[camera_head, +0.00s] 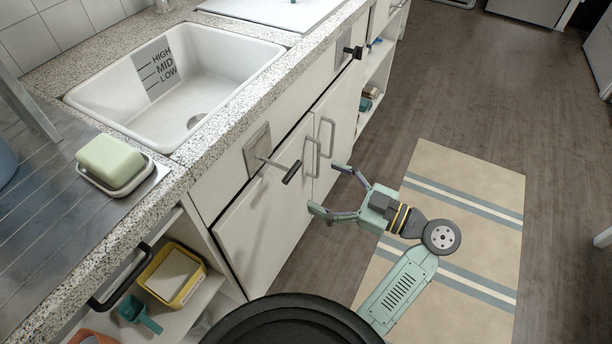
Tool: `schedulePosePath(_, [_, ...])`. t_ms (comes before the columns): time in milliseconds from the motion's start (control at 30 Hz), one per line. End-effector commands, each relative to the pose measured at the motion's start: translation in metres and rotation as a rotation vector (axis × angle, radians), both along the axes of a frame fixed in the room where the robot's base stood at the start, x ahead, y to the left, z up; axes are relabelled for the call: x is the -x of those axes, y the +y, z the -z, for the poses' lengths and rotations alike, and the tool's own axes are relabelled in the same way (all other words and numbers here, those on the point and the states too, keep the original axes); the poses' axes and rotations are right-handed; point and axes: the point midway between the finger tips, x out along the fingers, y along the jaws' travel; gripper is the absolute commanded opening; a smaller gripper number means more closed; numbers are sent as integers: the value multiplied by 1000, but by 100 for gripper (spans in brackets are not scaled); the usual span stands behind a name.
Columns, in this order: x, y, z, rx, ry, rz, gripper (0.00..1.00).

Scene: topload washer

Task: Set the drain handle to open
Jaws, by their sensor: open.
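A metal lever with a black grip (291,172) sticks out from a grey plate (257,149) on the front of the sink cabinet. A second black handle (353,51) sits farther right on the cabinet front. No label shows which of the two is the drain handle. My gripper (324,187) is open and empty, its fingers pointing left toward the cabinet. The nearer black grip lies just left of the fingertips, apart from them in the picture. The white sink basin (205,62) is empty, with HIGH, MID and LOW marks and a drain at its bottom.
Two grey door handles (318,148) stick out near my fingertips. A green sponge (111,160) rests in a dish on the counter. Open shelves at lower left hold a yellow tub (172,273). A striped mat (460,200) lies on the clear floor at right.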

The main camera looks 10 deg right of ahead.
Motion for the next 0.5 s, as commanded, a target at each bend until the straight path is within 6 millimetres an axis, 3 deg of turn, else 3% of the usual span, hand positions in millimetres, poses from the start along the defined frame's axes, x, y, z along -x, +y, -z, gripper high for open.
schedulePosePath(200, [17, -24, 0, 1, 0, 1, 80])
schedulePosePath(500, [21, -28, 0, -1, 1, 0, 80])
